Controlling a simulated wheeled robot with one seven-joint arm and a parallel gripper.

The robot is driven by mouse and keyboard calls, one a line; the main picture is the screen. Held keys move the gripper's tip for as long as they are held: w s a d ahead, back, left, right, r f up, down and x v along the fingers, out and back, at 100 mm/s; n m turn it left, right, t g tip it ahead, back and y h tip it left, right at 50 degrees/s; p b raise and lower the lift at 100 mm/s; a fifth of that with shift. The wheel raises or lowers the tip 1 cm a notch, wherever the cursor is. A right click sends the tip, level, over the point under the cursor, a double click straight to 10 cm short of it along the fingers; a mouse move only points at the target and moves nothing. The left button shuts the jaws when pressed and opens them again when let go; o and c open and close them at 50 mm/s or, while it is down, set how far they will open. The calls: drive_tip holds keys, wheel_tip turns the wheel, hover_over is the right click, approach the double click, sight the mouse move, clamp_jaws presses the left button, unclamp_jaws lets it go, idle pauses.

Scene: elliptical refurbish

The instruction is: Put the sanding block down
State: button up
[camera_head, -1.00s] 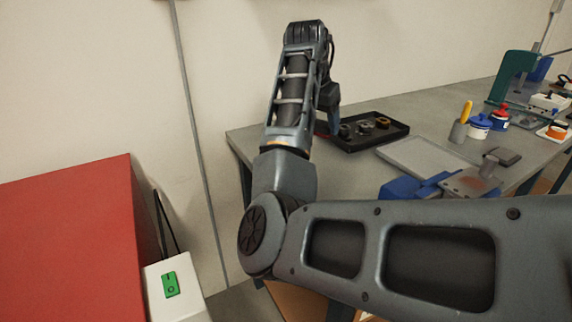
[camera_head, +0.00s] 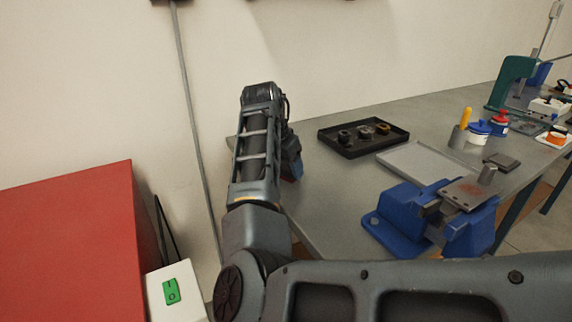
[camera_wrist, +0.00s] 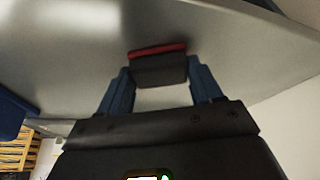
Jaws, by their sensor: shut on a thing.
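The sanding block (camera_wrist: 160,70), dark grey with a red strip along its far edge, sits between the two blue fingers of my gripper (camera_wrist: 163,82) in the wrist view. The gripper is shut on it. The grey bench top (camera_head: 335,205) fills the background behind the block there; I cannot tell whether the block touches it. In the head view my gripper (camera_head: 292,168) is at the left end of the bench, mostly hidden behind my own arm, with only a trace of red low beside it.
A black tray (camera_head: 335,148) with several round parts lies right of my gripper. A flat light grey tray (camera_head: 425,165) and a blue vise (camera_head: 400,215) holding a metal plate are further right. Bottles, a cup and a green press (camera_head: 512,80) stand beyond. The bench's left end is clear.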

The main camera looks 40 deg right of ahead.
drive_tip(key=o, duration=1.2)
drive_tip(key=v, duration=1.2)
drive_tip(key=shift+w+d+r, duration=0.1)
